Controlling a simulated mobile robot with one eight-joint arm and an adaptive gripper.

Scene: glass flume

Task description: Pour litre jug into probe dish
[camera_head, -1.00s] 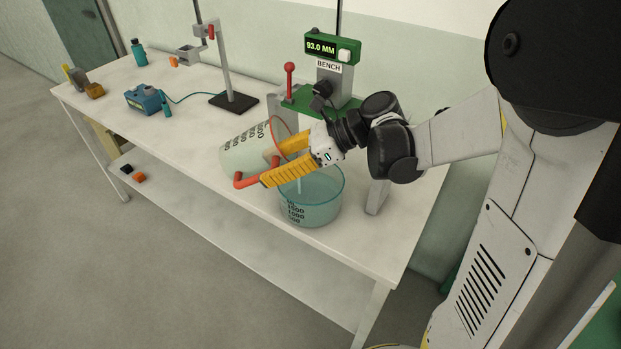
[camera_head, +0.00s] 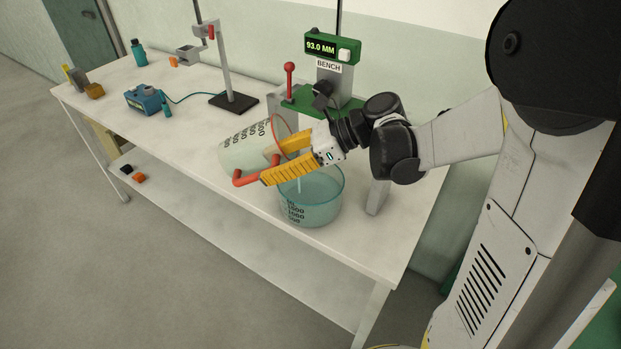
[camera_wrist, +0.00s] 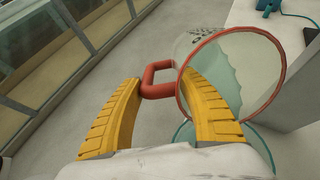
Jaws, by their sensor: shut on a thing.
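The litre jug (camera_head: 245,154) is a clear, graduated jug with a red rim and red handle, tipped well over to the right above the dish. In the wrist view its red-rimmed mouth (camera_wrist: 222,88) faces me, with pale liquid inside. My gripper (camera_head: 272,168) has its yellow fingers shut on the jug's red handle (camera_wrist: 155,79). The probe dish (camera_head: 310,205) is a teal transparent round vessel with graduation marks, standing on the bench under the jug's mouth. A thin pale stream runs down into it. The dish holds some liquid; its exact level is unclear.
A green gauge stand (camera_head: 325,95) reading 93.0 MM with a red lever stands behind the dish. A clamp stand (camera_head: 233,100) and a blue meter box (camera_head: 146,100) are farther left on the white bench (camera_head: 190,160). The bench's front edge is close to the dish.

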